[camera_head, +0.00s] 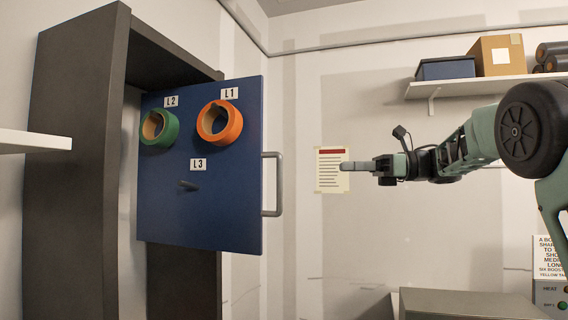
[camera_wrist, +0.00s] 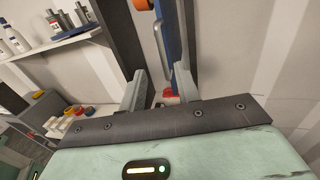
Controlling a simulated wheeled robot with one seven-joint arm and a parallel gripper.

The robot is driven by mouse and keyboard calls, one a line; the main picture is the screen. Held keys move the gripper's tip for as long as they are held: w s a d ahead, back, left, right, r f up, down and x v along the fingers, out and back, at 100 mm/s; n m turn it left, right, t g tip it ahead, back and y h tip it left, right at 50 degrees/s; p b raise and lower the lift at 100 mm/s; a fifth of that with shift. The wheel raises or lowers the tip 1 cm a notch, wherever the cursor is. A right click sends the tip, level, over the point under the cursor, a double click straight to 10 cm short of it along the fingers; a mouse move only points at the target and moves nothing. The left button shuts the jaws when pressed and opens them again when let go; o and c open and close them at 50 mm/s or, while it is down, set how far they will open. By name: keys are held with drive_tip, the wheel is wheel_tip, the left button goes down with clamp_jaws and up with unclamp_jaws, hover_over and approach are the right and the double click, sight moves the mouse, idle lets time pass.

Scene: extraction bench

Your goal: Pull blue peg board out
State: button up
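The blue peg board (camera_head: 225,185) stands upright in a dark cabinet frame (camera_head: 65,170) and sticks out past its right side. Its grey vertical handle (camera_head: 278,184) is on the right edge. A green roll (camera_head: 159,128) hangs at L2 and an orange roll (camera_head: 219,122) at L1; the L3 peg (camera_head: 188,185) is bare. My gripper (camera_head: 345,167) is to the right of the handle in the picture, pointing left and apart from it. In the wrist view my gripper (camera_wrist: 160,76) has its fingers spread with nothing between them; the board (camera_wrist: 168,35) and handle (camera_wrist: 159,42) show beyond the fingertips.
A wall shelf (camera_head: 480,86) at upper right holds a blue box (camera_head: 446,68), a cardboard box (camera_head: 496,55) and dark rolls. A grey bench top (camera_head: 470,304) is low at right. Another shelf edge (camera_head: 30,142) juts in at left. A notice (camera_head: 331,181) hangs behind my gripper.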

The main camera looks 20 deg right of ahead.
drive_tip(key=p+x, duration=0.8)
drive_tip(key=x, duration=0.9)
drive_tip(key=shift+p, duration=0.35)
drive_tip(key=shift+a+f, duration=0.1)
drive_tip(key=shift+c, duration=0.2)
clamp_jaws()
